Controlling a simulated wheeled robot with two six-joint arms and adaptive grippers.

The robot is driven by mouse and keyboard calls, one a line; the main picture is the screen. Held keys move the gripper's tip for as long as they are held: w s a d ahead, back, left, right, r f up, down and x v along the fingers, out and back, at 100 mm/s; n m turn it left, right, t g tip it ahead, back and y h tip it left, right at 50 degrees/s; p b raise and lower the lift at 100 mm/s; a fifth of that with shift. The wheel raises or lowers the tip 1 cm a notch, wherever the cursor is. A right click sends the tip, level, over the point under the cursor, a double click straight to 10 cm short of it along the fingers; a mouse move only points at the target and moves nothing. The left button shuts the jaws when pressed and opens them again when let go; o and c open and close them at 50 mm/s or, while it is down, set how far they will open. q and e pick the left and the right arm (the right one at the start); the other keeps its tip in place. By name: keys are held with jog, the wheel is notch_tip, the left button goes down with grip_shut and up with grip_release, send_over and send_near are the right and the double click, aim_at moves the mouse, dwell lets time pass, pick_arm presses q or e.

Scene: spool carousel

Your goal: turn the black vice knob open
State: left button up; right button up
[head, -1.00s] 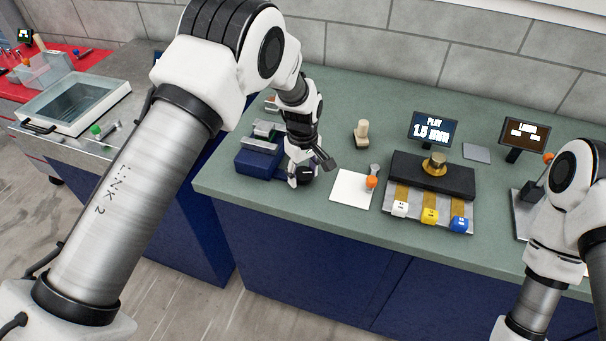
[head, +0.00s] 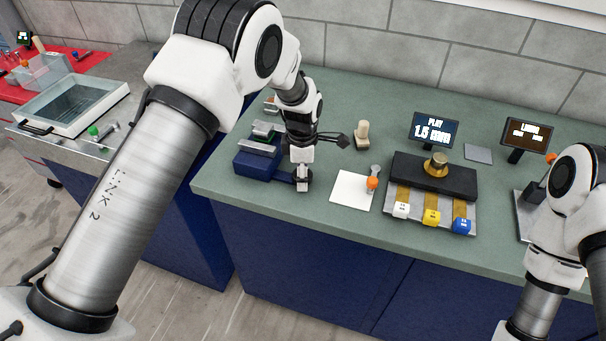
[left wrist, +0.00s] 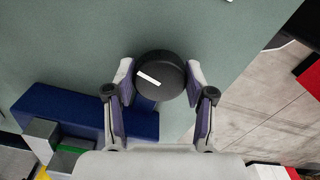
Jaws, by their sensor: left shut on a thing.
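The black vice knob (left wrist: 165,75) is round with a white mark on its face. In the left wrist view it sits between the two fingers of my left gripper (left wrist: 160,82), which is shut on it. The blue vice (left wrist: 85,110), with grey jaws and something green between them, lies beside the knob. In the head view the vice (head: 256,163) stands at the bench's left end. My left gripper (head: 303,184) is at its right side and hides most of the knob. My right gripper is outside the views; only its arm shows at the right.
A white sheet (head: 350,190) lies right of the vice, with an orange-ended tool (head: 373,182) at its edge. A pale peg on a base (head: 361,135) stands behind. Further right is a black block (head: 410,172) with white, yellow and blue tabs. The bench front edge is close.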

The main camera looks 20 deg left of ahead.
pick_arm(q)
jog(key=shift+s+f+n, duration=0.1)
jog(key=shift+n, duration=0.7)
jog(key=shift+s+f+n, duration=0.1)
jog(key=shift+n, duration=0.7)
jog(key=o, duration=1.1)
jog(key=shift+o, duration=0.2)
jog(key=shift+w+a, duration=0.1)
jog(key=shift+r, duration=0.15)
notch_tip(320, 180, up, 12)
jog(key=shift+f, duration=0.2)
